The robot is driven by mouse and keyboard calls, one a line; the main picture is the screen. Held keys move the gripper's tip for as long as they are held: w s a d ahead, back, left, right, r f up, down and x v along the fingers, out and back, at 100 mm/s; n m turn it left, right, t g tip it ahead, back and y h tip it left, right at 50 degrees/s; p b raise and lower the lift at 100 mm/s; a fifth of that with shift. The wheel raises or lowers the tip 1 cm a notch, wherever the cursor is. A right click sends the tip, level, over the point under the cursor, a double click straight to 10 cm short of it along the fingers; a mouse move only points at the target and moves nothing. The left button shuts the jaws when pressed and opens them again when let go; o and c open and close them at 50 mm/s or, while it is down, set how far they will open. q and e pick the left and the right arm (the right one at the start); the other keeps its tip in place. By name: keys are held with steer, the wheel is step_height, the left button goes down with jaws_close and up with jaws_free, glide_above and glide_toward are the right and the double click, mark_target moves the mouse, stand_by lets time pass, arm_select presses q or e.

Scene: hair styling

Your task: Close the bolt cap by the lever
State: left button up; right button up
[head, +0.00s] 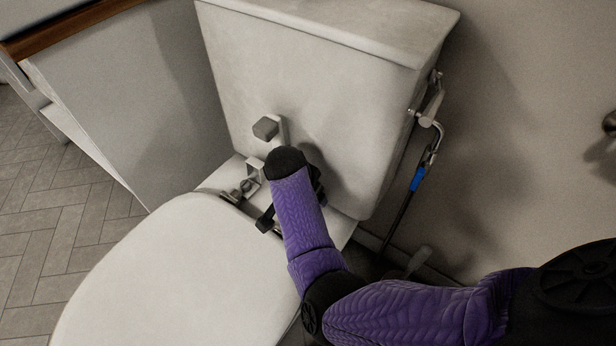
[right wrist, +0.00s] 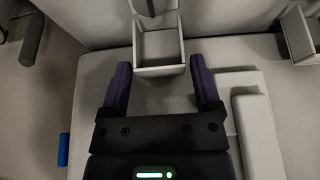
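My right gripper (right wrist: 162,85) is open, with its two dark fingers apart on either side of the near end of an open, box-shaped white bolt cap (right wrist: 136,50). I cannot tell whether they touch it. Part of a rounded piece shows above the cap at the top edge, cut off. In the head view my right gripper (head: 291,205) points down behind the seat lid, and my purple forearm hides most of it and this cap. A second raised cap (head: 254,168) stands left of it; a similar box shows in the right wrist view (right wrist: 298,35). My left gripper is out of view.
The toilet tank (head: 320,75) rises directly behind the gripper, with a grey-knobbed lever (head: 266,128) on its front. The closed seat lid (head: 170,275) lies in front. A water pipe with a blue handle (head: 417,179) runs at the right. A cabinet (head: 130,85) stands left.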

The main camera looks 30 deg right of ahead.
steer(key=c, duration=0.9)
steer(key=shift+s+a+r+t+h+p, duration=0.1)
steer(key=shift+s+a+t+h+p, duration=0.2)
steer(key=shift+h, duration=0.5)
steer(key=shift+c, duration=0.2)
steer(key=shift+a+f+h, duration=0.2)
steer(key=shift+a+h, duration=0.1)
steer(key=shift+h, duration=0.1)
steer(key=shift+a+r+t, duration=0.1)
steer(key=shift+t, duration=0.2)
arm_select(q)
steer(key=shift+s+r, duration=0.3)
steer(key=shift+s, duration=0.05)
